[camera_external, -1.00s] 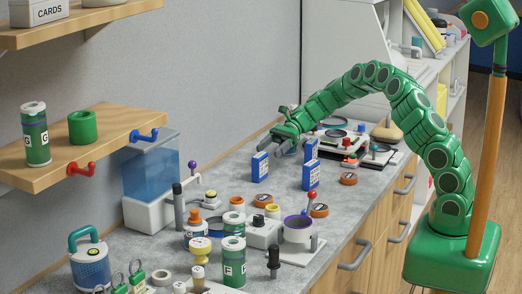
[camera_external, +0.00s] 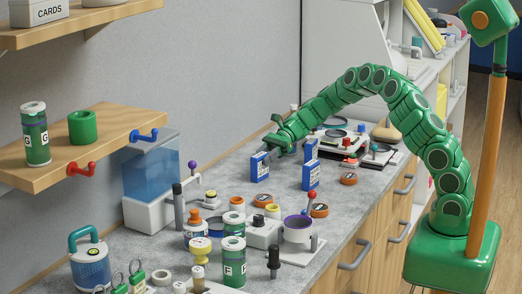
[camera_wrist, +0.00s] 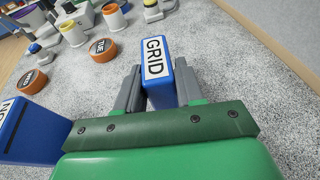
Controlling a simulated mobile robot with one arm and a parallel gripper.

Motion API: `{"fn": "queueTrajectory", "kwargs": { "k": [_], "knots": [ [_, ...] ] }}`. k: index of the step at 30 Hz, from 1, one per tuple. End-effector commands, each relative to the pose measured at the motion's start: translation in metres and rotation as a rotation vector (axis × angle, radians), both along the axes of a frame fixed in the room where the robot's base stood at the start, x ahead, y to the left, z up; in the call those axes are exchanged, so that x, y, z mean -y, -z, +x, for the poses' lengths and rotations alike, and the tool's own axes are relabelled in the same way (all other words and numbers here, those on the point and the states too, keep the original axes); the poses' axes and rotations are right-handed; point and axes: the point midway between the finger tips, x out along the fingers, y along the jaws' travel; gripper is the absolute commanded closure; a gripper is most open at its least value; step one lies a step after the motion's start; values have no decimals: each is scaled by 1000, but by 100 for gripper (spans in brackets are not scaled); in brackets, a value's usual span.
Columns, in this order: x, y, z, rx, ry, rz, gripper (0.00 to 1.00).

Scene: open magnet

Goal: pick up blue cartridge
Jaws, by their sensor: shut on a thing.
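A blue cartridge (camera_external: 260,167) stands upright on the grey counter below the end of my arm. In the wrist view it is the blue cartridge with a white GRID label (camera_wrist: 156,60). My gripper (camera_external: 268,148) is at its top end; in the wrist view my gripper (camera_wrist: 159,75) is shut on it, one grey finger on each side. Its lower part is hidden in the wrist view. Two more blue cartridges stand to the right, a front one (camera_external: 311,176) and one behind it (camera_external: 310,149). Another blue cartridge (camera_wrist: 28,130) shows at the left of the wrist view.
Orange-and-black discs lie nearby, one to the right (camera_external: 348,179) and others in front. A white cup with a purple rim (camera_external: 297,230), jars and stamps crowd the front of the counter. A blue-water tank (camera_external: 150,168) stands by the wall.

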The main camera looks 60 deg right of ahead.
Motion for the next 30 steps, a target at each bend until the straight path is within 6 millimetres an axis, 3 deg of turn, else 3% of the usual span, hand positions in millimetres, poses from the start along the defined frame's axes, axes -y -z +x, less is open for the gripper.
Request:
{"fn": "queueTrajectory", "kwargs": {
  "k": [11,17,30],
  "knots": [
    [0,-5,0,0,0,0,96],
    [0,-30,0,2,0,-1,96],
    [1,-83,-41,4,3,0,96]
  ]
}}
